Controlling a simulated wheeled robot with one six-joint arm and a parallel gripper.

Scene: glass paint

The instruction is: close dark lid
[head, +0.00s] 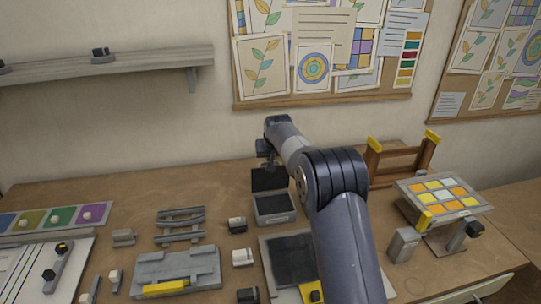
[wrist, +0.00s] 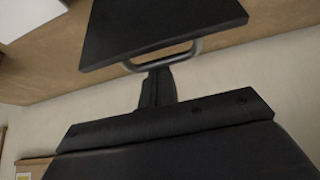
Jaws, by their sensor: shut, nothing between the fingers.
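The dark lid (head: 268,179) stands open, raised at the back of a small grey box (head: 274,217) with a dark inside. In the wrist view the dark lid (wrist: 160,28) fills the top middle, with a grey bar handle along its edge. My gripper (wrist: 158,88) is shut and empty, with its tips close to that handle; I cannot tell whether they touch it. In the head view my gripper (head: 266,160) is just above the lid's upper edge, small and partly merged with my arm.
A grey board with a dark panel (head: 290,259) lies in front of the box. Small blocks (head: 237,224) stand to its left, beside a grey rack (head: 181,224). A wooden frame (head: 400,160) and a tilted palette of coloured squares (head: 440,194) stand right of my arm.

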